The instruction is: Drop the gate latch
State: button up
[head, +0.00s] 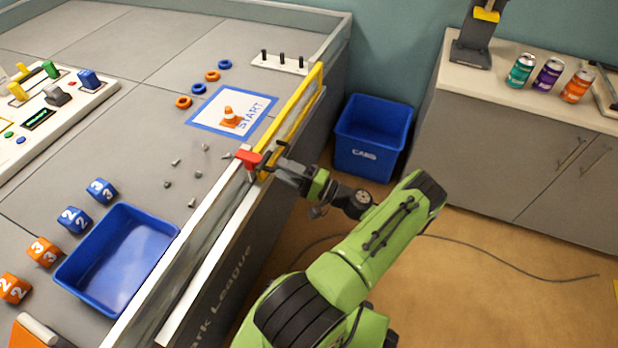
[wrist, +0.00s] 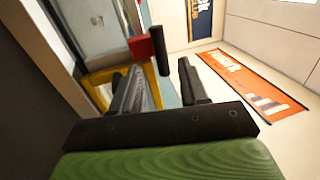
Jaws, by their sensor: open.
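The gate (head: 304,108) is a yellow frame set in the field's side wall, and part of its yellow frame shows in the wrist view (wrist: 157,84). The red latch (head: 248,157) sits at the gate's near end, on top of the wall. In the wrist view the red latch (wrist: 140,48) has a dark round handle (wrist: 159,50) beside it. My gripper (head: 277,168) is just outside the wall, close to the latch. In the wrist view my gripper (wrist: 160,74) is open, with the handle beyond and between the fingertips. I cannot tell whether anything touches.
A blue tray (head: 72,272), numbered blocks (head: 73,220) and small grey pieces (head: 168,184) lie on the field. The START mat (head: 205,112) with a cone is behind the gate. A blue bin (head: 372,165) stands on the floor beside a cabinet (head: 480,135).

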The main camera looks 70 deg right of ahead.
jog(key=v, duration=1.1)
jog(key=shift+a, duration=0.1)
